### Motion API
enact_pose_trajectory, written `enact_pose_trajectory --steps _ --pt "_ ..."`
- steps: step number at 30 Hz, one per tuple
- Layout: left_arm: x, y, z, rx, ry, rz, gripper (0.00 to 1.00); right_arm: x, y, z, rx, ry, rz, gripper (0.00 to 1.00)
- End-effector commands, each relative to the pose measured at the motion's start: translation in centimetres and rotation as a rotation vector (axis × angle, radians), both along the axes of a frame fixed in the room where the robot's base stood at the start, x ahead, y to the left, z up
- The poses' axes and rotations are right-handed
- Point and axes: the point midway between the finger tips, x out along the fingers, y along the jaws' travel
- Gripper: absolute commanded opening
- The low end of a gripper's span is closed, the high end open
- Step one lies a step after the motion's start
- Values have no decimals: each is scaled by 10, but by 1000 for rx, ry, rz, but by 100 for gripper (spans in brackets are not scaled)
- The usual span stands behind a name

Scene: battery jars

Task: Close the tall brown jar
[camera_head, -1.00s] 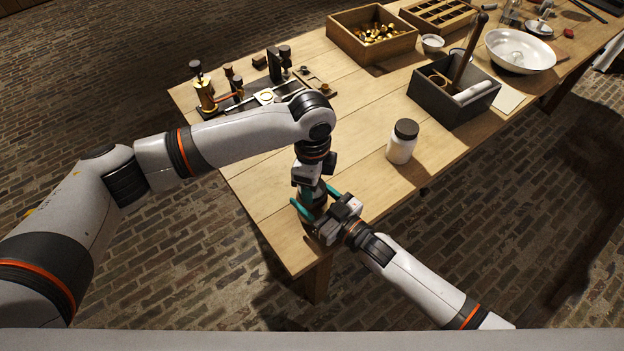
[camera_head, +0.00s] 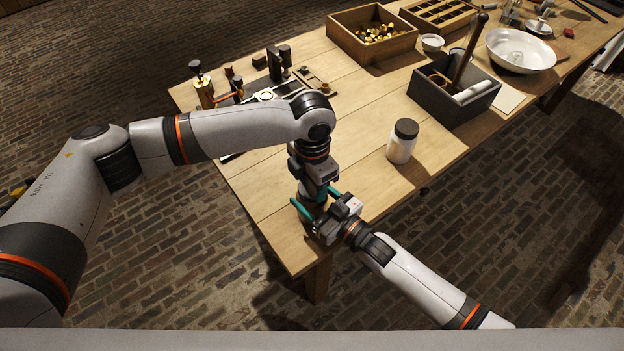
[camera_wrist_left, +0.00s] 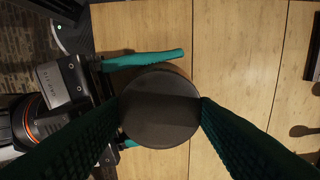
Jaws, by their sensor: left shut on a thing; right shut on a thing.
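The tall brown jar (camera_head: 312,212) stands near the table's front-left corner, mostly hidden by my grippers. My right gripper (camera_head: 317,203) comes from the right, its teal fingers on either side of the jar, shut on it. My left gripper (camera_head: 313,190) points down from directly above, shut on the dark round lid (camera_wrist_left: 160,108). The left wrist view shows the green fingers of this gripper (camera_wrist_left: 160,118) on both sides of the lid. The lid is over the jar; whether it is seated or how far it is turned cannot be told.
A white jar with a dark lid (camera_head: 402,142) stands to the right. A dark caddy (camera_head: 440,103), a wooden box of brass pieces (camera_head: 349,46) and a white bowl (camera_head: 520,52) are farther back. Small metal apparatus (camera_head: 204,90) stands at the back left, behind my left arm.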

Motion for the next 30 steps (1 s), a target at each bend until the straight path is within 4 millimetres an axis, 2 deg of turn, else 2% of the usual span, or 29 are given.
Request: enact_pose_trajectory --steps 5,6,9,20,30 --pt "1 0 1 0 -2 -21 33 0 0 -1 -1 1 0 0" --pt "1 0 1 0 -1 -21 60 0 0 -1 -1 1 0 0" --pt "1 0 1 0 -1 -20 75 0 0 -1 -1 1 0 0" --pt "0 0 5 -2 -1 -19 75 0 0 -1 -1 1 0 0" --pt "0 0 44 0 -1 -18 75 -1 0 -1 -1 1 0 0"
